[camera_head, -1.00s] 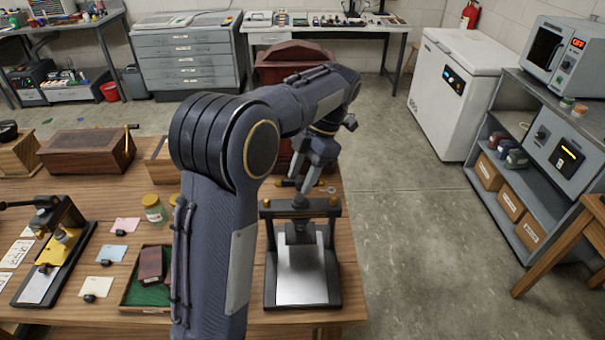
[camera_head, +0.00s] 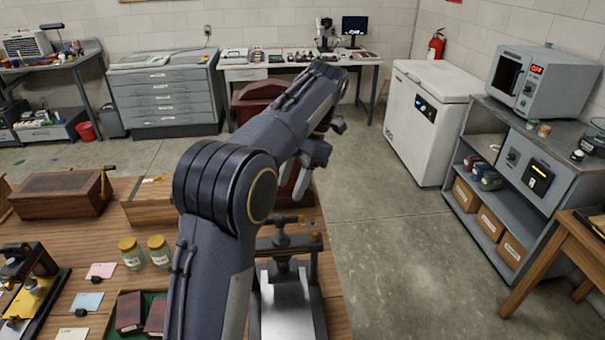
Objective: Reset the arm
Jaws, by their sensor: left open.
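My left arm (camera_head: 225,225) rises from the bottom middle, bends at its dark round joint and reaches away to the upper right. My left gripper (camera_head: 306,176) is at its far end, partly hidden by the forearm. It is open, with nothing seen in it, and hangs above the far right part of the wooden table (camera_head: 165,225). A black press with a pale metal plate (camera_head: 287,305) stands on the table, nearer than the gripper and apart from it. My right gripper is not in view.
Wooden boxes (camera_head: 62,194), two lidded jars (camera_head: 132,253) and a green-lined tray with dark red blocks (camera_head: 129,311) are left of my arm. A dark red cabinet (camera_head: 262,96) stands behind the arm. Open floor (camera_head: 385,240) lies to the right, before a white freezer (camera_head: 432,115) and grey shelving.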

